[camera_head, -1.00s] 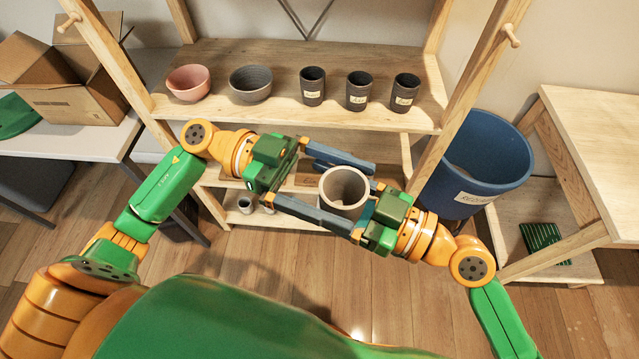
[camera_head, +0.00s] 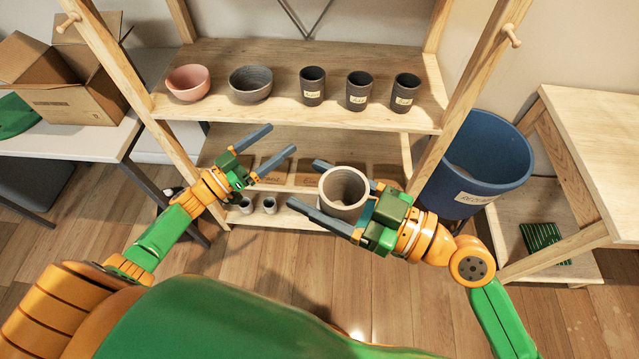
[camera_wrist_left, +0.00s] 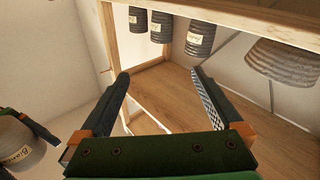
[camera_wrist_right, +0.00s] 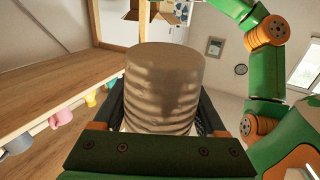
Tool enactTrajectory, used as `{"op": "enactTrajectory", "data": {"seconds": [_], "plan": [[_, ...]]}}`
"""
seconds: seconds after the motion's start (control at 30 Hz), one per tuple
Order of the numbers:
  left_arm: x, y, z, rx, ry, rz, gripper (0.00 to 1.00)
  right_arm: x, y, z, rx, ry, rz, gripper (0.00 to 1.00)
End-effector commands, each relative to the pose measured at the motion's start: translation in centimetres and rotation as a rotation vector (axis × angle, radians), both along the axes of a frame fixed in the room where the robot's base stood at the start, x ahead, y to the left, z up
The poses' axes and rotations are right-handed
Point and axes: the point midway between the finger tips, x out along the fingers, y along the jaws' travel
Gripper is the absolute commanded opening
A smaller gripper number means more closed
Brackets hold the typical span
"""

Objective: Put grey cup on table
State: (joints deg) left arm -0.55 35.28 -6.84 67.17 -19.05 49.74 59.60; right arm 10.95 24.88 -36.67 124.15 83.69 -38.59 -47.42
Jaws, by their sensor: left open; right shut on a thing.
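The light grey ribbed cup (camera_head: 343,192) is held upright in my right gripper (camera_head: 306,183), in front of the shelf. In the right wrist view the cup (camera_wrist_right: 164,85) sits between the two fingers and fills the middle. My left gripper (camera_head: 281,139) is open and empty, to the left of the cup, with its fingers pointing at the lower part of the shelf. In the left wrist view its fingers (camera_wrist_left: 160,74) are wide apart with nothing between them. A wooden table (camera_head: 600,135) stands at the right and a pale table (camera_head: 60,143) at the left.
The wooden shelf (camera_head: 290,110) holds a pink bowl (camera_head: 188,82), a dark bowl (camera_head: 250,83) and three dark labelled cups (camera_head: 357,91). A blue bin (camera_head: 478,165) stands between shelf and wooden table. A cardboard box (camera_head: 70,85) is on the pale table. The wooden table's visible top is clear.

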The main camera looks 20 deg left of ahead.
Motion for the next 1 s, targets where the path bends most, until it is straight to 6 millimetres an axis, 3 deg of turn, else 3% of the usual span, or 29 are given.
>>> {"op": "enactTrajectory", "data": {"seconds": [0.03, 0.13, 0.27, 0.4, 0.5, 0.6, 0.73, 0.83, 1.0], "plan": [[-0.1, 0.8, -3.5, 0.023, 0.075, 0.098, 1.0, 0.0, 0.0, 0.0, 0.001, 0.0, 0.0, 0.05], [-1.6, 2.3, -10.9, 0.114, 0.25, 0.269, 1.0, 0.0, 0.0, 0.0, 0.001, 0.0, 0.0, 0.05], [-6.0, 3.0, -19.8, 0.252, 0.503, 0.4, 1.0, 0.0, 0.0, 0.0, 0.001, 0.0, 0.0, 0.05], [-13.2, 2.1, -27.7, 0.407, 0.784, 0.439, 1.0, 0.0, 0.0, 0.0, 0.001, 0.0, 0.0, 0.05], [-19.3, 0.7, -32.1, 0.512, 0.984, 0.412, 1.0, 0.0, 0.0, 0.0, 0.001, 0.0, 0.0, 0.05], [-25.3, -1.1, -35.0, 0.602, 1.163, 0.351, 1.0, 0.0, 0.0, 0.0, 0.001, 0.0, 0.0, 0.05], [-31.6, -3.2, -36.8, 0.683, 1.332, 0.258, 1.0, 0.0, 0.0, 0.0, 0.001, 0.0, 0.0, 0.05], [-34.4, -4.2, -37.3, 0.716, 1.407, 0.206, 1.0, 0.0, 0.0, 0.0, 0.001, 0.0, 0.0, 0.05], [-35.9, -4.8, -37.4, 0.734, 1.444, 0.175, 1.0, 0.0, 0.0, 0.0, 0.001, 0.0, 0.0, 0.05]]}}
